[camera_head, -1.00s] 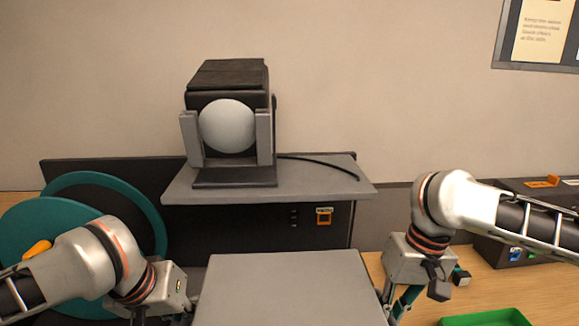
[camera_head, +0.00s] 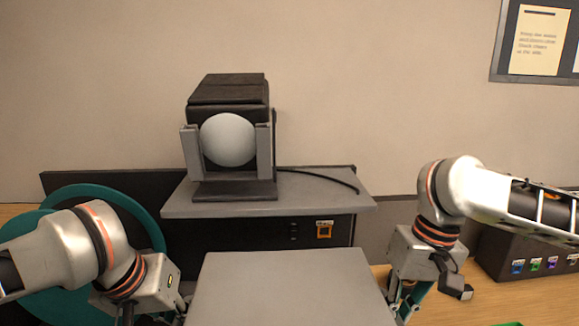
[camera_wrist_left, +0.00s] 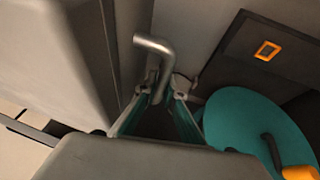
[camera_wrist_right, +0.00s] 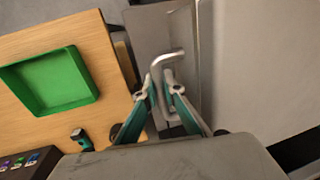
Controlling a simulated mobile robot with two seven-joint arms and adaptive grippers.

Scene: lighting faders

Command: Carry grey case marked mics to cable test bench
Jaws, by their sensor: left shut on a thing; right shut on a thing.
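The grey case (camera_head: 285,285) shows its flat top at the bottom centre of the head view, between my two grippers. No "mics" marking is visible. My left gripper (camera_wrist_left: 160,92) is shut on a bent metal handle (camera_wrist_left: 154,46) on the case's left side. My right gripper (camera_wrist_right: 165,82) is shut on a matching handle (camera_wrist_right: 168,57) on its right side. The case looks level; its underside is hidden. No bench label is readable, so I cannot tell which surface is the cable test bench.
Ahead, a lamp-like unit (camera_head: 229,139) with a cable stands on a grey-topped dark cabinet (camera_head: 185,207). Teal reels (camera_wrist_left: 240,130) are at left. A green tray (camera_wrist_right: 50,80) lies on the wooden top (camera_wrist_right: 98,115) at right, near a dark box (camera_head: 495,253) with coloured sockets.

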